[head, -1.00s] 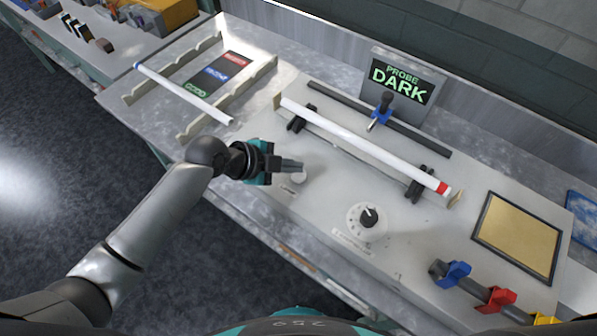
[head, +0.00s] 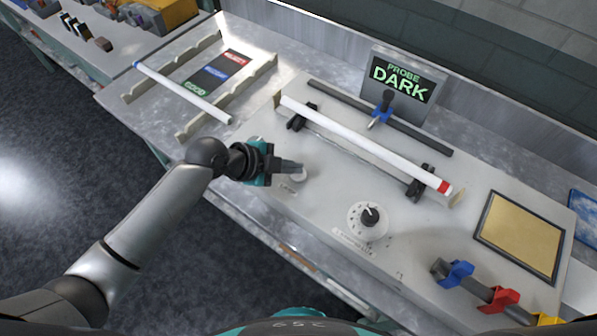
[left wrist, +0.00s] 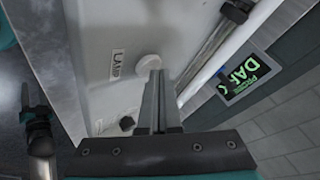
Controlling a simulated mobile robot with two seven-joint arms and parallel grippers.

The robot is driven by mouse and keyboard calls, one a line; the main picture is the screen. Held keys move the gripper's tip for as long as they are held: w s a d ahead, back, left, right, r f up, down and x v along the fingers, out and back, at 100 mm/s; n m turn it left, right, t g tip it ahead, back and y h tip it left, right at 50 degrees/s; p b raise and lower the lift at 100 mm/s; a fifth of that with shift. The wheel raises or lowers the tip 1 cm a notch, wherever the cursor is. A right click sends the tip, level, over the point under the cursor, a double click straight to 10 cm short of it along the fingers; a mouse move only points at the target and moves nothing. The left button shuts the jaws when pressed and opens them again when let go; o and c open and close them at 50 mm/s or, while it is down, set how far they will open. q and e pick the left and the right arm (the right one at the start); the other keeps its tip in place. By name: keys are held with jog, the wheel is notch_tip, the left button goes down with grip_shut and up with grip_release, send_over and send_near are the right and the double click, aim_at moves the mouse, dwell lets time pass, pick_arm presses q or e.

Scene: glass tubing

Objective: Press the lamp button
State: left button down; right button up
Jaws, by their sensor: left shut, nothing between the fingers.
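The lamp button (head: 299,176) is a round white button on the grey panel, beside a small label. In the left wrist view the button (left wrist: 148,63) sits next to the label "LAMP" (left wrist: 117,65). My left gripper (head: 300,167) is shut and empty, with its fingertips over the button's upper edge in the head view. In the left wrist view the fingertips (left wrist: 156,73) overlap the button's lower edge; I cannot tell whether they touch it. The display (head: 402,82) reads "PROBE DARK". My right gripper is not in view.
A white glass tube (head: 365,147) with a red end lies on dark supports behind the button. A dial (head: 368,220) is to the right. A rack (head: 183,128) with another tube stands at the left. Blue and red clips (head: 497,297) are at the front right.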

pick_arm(q)
jog(key=shift+f, duration=0.25)
dwell(0.5)
jog(key=shift+r, duration=0.1)
jog(key=shift+r+p, duration=0.45)
jog(key=shift+r, duration=0.2)
notch_tip(320, 180, up, 6)
jog(key=p, duration=0.5)
